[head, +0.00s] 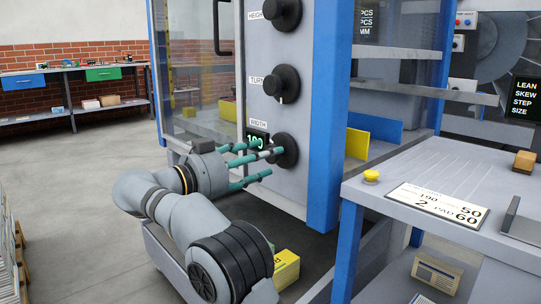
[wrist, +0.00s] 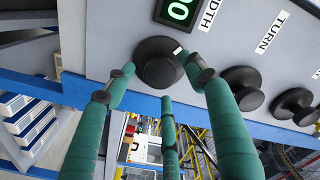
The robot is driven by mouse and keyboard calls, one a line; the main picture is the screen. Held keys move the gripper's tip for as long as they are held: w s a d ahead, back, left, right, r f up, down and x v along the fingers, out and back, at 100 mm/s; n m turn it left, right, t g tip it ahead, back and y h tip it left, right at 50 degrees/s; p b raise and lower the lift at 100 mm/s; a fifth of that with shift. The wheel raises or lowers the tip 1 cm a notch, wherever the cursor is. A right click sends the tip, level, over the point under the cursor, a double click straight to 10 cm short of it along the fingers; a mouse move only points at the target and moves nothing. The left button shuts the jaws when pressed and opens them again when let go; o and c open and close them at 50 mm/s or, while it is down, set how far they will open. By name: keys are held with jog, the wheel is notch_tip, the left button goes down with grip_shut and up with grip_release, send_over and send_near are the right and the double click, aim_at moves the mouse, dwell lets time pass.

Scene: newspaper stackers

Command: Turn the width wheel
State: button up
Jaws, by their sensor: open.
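The width wheel (head: 284,150) is a black round knob, lowest of the three on the grey machine panel, below the label WIDTH. A green display (head: 256,141) beside it seems to read 100. My gripper (head: 262,160) has green fingers and points at the wheel from the left. In the wrist view the width wheel (wrist: 158,62) sits between the fingers of my gripper (wrist: 160,82), with a white mark at its upper right edge. The fingers are spread, with tips close around the wheel; I cannot tell whether any touches it.
Above are the turn wheel (head: 282,85) and the height wheel (head: 282,14). A blue post (head: 330,110) stands right of the panel. A table (head: 440,170) with a yellow button (head: 371,176) is at right. A yellow box (head: 286,268) lies below my arm. Open floor is at left.

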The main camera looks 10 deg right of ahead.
aim_at(272, 163)
jog(key=v, duration=0.9)
jog(key=shift+w+d, duration=0.1)
jog(key=shift+w, duration=0.05)
jog(key=x, duration=1.2)
